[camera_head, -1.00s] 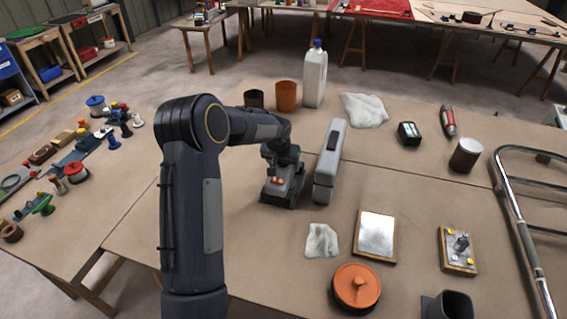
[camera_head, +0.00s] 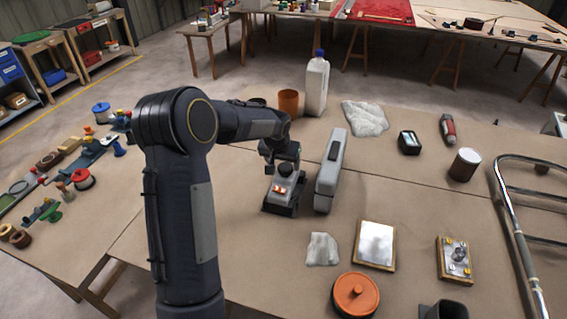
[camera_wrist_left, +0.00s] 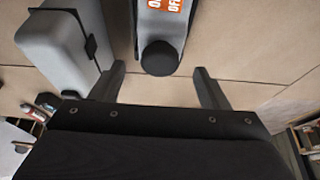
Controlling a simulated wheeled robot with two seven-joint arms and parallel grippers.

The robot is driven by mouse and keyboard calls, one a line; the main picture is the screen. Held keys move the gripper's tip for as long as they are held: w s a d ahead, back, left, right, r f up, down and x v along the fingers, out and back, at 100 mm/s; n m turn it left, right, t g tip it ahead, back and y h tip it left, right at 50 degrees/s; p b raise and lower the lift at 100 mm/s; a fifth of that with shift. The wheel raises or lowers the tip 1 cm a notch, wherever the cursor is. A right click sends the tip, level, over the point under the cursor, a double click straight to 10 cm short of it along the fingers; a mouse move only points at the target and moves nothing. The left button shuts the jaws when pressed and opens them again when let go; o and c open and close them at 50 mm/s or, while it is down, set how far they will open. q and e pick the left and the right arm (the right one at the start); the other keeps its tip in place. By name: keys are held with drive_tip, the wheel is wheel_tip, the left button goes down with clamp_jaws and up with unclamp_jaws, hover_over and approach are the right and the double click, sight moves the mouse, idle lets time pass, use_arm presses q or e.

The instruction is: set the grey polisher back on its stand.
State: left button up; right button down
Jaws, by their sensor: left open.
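A grey tool with a black knob and an orange switch, apparently the polisher (camera_head: 283,192), stands on the brown bench left of a long grey case. In the left wrist view the polisher (camera_wrist_left: 163,28) shows its orange on/off label, and its black knob lies between the fingertips in the picture. My left gripper (camera_head: 283,160) is just over the knob end; it is open and empty, with a finger on each side in the wrist view (camera_wrist_left: 159,70). Contact cannot be told. I cannot identify the stand for certain. My right gripper is not in view.
The long grey case (camera_head: 330,172) with a black handle stands close right of the polisher. A white cloth (camera_head: 322,249), a framed metal plate (camera_head: 375,245) and an orange round tin (camera_head: 355,294) lie nearer. A white bottle (camera_head: 317,88) stands behind. A metal rail (camera_head: 520,230) bounds the right.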

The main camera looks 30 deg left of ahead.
use_arm(q)
drive_tip(key=shift+p+v, duration=0.5)
drive_tip(key=shift+v, duration=1)
drive_tip(key=s+d+r+h, duration=0.1)
drive_tip(key=s+d+r, duration=0.25)
drive_tip(key=s, duration=0.45)
drive_tip(key=s+d+r+t+h, duration=0.1)
drive_tip(key=s+d+r, duration=0.25)
drive_tip(key=s, duration=0.35)
drive_tip(key=s+d+r+h, duration=0.1)
drive_tip(key=s+d+r, duration=0.25)
drive_tip(key=s, duration=0.45)
drive_tip(key=s+d+f+m+h, duration=0.1)
drive_tip(key=s+d, duration=0.4)
drive_tip(key=s, duration=0.5)
drive_tip(key=shift+s+d+f+h, duration=0.2)
drive_tip(key=shift+s+f+h, duration=0.2)
drive_tip(key=shift+f, duration=0.1)
